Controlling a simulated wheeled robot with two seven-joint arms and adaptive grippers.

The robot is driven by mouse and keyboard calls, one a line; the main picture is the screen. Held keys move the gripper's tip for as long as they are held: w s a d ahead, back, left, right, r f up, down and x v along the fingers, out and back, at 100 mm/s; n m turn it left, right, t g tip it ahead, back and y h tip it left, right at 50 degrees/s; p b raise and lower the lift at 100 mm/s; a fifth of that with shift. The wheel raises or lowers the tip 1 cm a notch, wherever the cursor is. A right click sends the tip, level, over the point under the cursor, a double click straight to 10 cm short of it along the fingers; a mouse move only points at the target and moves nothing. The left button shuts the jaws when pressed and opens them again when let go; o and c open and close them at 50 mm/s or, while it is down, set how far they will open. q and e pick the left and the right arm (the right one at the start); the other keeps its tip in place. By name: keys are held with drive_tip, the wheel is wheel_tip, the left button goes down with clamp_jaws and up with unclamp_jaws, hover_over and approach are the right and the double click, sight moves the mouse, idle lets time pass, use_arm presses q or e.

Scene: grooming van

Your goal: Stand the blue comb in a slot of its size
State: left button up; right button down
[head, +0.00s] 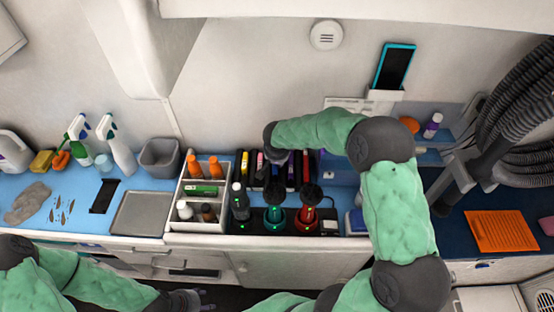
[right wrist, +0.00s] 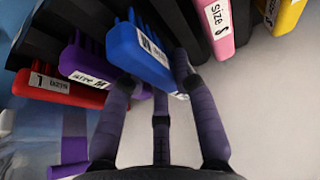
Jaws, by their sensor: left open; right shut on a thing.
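The blue comb (right wrist: 143,52) is between the fingers of my right gripper (right wrist: 155,78), which is shut on it. Its white label is partly covered; an M seems to show. The black comb rack (right wrist: 185,30) is right behind it; I cannot tell whether the comb sits in a slot or is just clear of it. My left gripper (head: 188,300) is open and empty, low in front of the counter.
A purple comb (right wrist: 86,65) marked M and a red comb (right wrist: 60,90) marked L are left of the blue one. A pink comb (right wrist: 216,25) marked S and a yellow comb (right wrist: 285,14) are right. Clippers (head: 274,215) stand in front of the rack, a bottle caddy (head: 198,227) left.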

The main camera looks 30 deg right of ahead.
drive_tip(key=shift+f, duration=0.2)
drive_tip(key=c, duration=1)
unclamp_jaws()
drive_tip(key=shift+r+p, duration=0.6)
drive_tip(key=shift+p, duration=0.05)
drive_tip(key=p+v, duration=0.2)
drive_tip(key=v, duration=1)
drive_tip(key=shift+r+p, duration=0.1)
drive_tip(key=shift+p, duration=0.3)
